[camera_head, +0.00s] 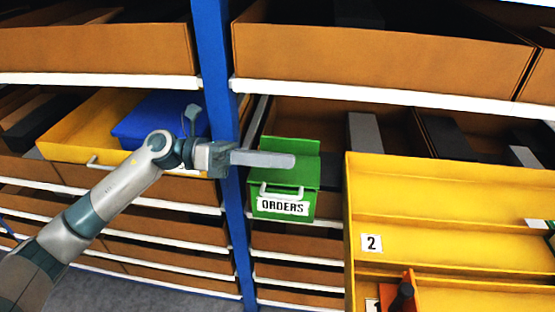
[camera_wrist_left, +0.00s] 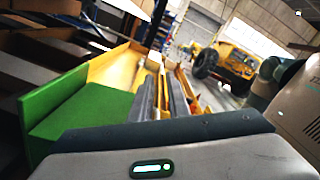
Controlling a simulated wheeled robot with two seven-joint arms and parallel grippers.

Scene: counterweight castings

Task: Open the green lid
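A green box (camera_head: 306,205) with an ORDERS label and a white handle stands by the blue post. Its green lid (camera_head: 288,177) shows as a broad top surface, with a raised green panel at the back. The green surface (camera_wrist_left: 75,112) also shows in the left wrist view at the left. My left gripper (camera_head: 292,161) reaches in from the left, its fingers over the lid in the picture; I cannot tell whether they touch it. In the left wrist view its grey fingers lie close together with nothing seen between them. My right gripper is not in view.
A blue upright post (camera_head: 229,150) stands left of the box. A yellow compartment tray (camera_head: 440,175) with a number 2 label is close at the right, holding an orange and black object (camera_head: 402,292). Shelves with brown bins (camera_head: 370,55) fill the background.

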